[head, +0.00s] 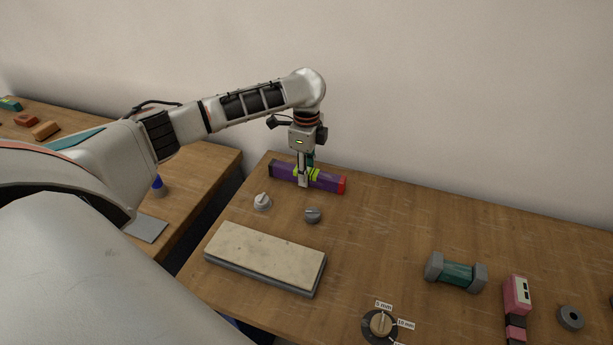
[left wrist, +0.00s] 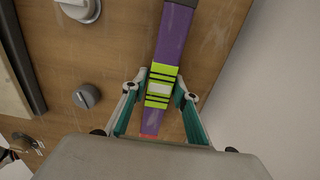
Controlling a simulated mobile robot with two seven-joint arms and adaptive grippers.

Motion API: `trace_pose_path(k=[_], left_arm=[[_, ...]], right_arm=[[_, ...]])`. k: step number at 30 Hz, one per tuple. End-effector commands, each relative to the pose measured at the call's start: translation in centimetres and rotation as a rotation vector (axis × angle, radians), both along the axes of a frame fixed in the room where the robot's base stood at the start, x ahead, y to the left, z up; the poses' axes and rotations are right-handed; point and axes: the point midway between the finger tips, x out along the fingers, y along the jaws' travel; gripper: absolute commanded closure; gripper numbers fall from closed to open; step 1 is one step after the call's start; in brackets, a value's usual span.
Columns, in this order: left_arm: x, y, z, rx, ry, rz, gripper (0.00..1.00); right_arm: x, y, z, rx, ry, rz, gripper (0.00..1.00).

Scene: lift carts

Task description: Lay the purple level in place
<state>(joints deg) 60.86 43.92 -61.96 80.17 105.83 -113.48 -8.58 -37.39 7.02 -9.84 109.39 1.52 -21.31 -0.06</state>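The purple level (head: 325,181) is a long bar with a red end and a yellow-green banded middle. It is at the back left of the near table, by the wall; I cannot tell whether it rests on the wood or hangs just above it. My left gripper (head: 303,184) points down over its middle. In the left wrist view the level (left wrist: 173,40) runs between the fingers of the left gripper (left wrist: 161,80), which close in on both sides of the banded part (left wrist: 160,88). The right gripper is not in view.
On the table (head: 380,235) are two knobs (head: 262,201) (head: 313,215), a pale slab (head: 265,256), a labelled dial (head: 381,323), a teal-grey dumbbell-like part (head: 455,273), a pink tool (head: 516,295) and a grey ring (head: 570,318). A second table (head: 200,165) stands left, across a gap.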

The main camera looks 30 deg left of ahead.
Motion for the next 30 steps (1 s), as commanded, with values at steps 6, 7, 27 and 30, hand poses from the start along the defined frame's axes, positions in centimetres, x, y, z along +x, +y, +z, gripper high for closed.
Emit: trace_pose_path(k=[6, 7, 27, 30], left_arm=[[0.0, 0.0, 0.1, -0.001, -0.001, 0.000, 1.00], [0.0, 0.0, 0.1, -0.001, -0.001, 0.000, 1.00], [0.2, 0.0, 7.1, 0.001, -0.007, -0.001, 1.00], [0.2, 0.0, 10.1, 0.000, -0.008, -0.001, 1.00]], right_arm=[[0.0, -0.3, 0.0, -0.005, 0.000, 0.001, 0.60], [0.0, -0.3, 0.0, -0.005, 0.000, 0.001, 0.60], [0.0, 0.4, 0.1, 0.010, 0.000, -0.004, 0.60], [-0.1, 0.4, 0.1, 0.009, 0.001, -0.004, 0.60]])
